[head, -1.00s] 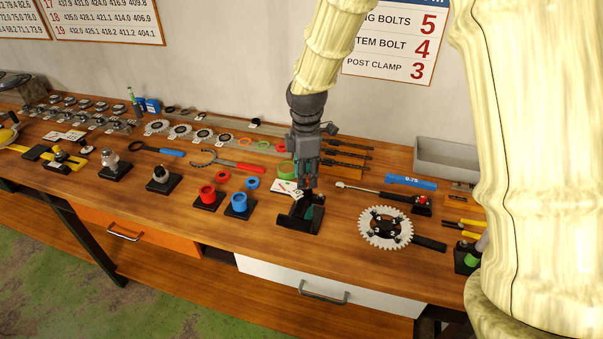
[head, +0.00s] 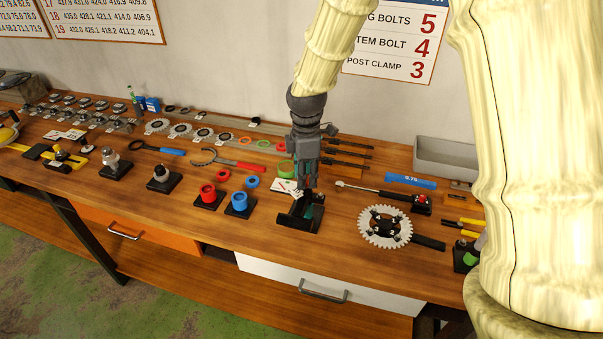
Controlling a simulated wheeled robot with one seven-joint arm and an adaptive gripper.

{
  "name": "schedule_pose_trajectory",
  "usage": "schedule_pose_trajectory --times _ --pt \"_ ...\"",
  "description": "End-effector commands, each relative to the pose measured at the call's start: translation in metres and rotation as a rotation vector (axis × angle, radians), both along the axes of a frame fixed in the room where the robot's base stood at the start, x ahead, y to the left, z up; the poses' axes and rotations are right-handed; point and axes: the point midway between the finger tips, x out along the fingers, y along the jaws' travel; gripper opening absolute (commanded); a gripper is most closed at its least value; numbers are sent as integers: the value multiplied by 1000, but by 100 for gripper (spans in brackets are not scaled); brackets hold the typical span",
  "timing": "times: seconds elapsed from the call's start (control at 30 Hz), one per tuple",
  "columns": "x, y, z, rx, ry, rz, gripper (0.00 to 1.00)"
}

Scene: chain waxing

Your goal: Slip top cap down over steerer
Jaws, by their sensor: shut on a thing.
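My gripper (head: 307,186) points down over a black stand (head: 286,219) near the front of the workbench. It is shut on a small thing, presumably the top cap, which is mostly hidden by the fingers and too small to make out. The stand has a black base and a short dark upright part with a teal patch (head: 318,212), where the steerer seems to be. The fingertips are at or just above the top of this part. I cannot tell whether the cap touches the steerer or sits around it.
A chainring with crank (head: 371,237) lies to the right of the stand. Blue (head: 239,204) and red (head: 208,196) cups on black bases stand to the left. A white card (head: 283,186) lies just behind. A grey bin (head: 445,160) is at the back right.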

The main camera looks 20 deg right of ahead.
Motion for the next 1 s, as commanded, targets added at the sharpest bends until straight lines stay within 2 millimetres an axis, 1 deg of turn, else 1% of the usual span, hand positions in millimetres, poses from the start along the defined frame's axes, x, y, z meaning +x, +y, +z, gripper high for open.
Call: schedule_pose_trajectory --times 0.2,0.23,0.33,0.37,0.67,0.77,0.87,1.0 --pt "0 0 0 0 0 0 18" --pt "0 0 0 0 0 0 35" --pt "0 0 0 0 0 0 53" --pt "0 0 -1 0 0 0 56" --pt "0 0 0 0 0 0 56" --pt "1 0 4 0 -1 0 56" --pt "1 0 14 1 -3 0 56" --pt "2 -1 37 1 -4 1 56"
